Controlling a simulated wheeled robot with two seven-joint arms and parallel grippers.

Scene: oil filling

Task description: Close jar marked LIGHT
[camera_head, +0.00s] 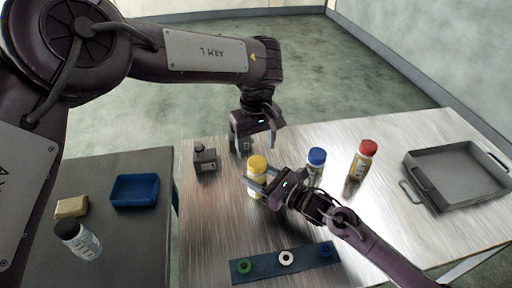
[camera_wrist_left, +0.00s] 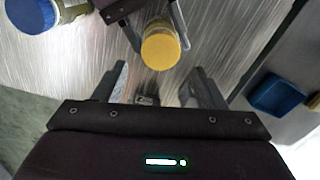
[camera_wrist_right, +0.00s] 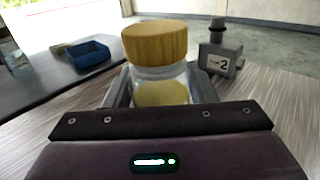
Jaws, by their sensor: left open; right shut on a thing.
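A clear jar with a yellow lid (camera_head: 257,163) stands on the metal table. The lid sits on its mouth; how tightly I cannot tell. It also shows in the right wrist view (camera_wrist_right: 155,43), with yellowish contents low in the jar. My right gripper (camera_head: 266,184) is shut on this jar's body, below the lid. My left gripper (camera_head: 259,142) is open and empty, above and behind the jar; in the left wrist view the yellow lid (camera_wrist_left: 161,46) lies just beyond its fingertips. A blue-lidded jar (camera_head: 316,160) and a red-lidded jar (camera_head: 364,160) stand to the right. I cannot read a LIGHT mark.
A dark block with a knob (camera_head: 205,160) stands left of the jar. A blue strip with rings (camera_head: 265,265) lies in front. A grey metal tray (camera_head: 460,172) is at right. The dark side table holds a blue tray (camera_head: 135,190), a tan block (camera_head: 71,207) and a black-capped bottle (camera_head: 79,240).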

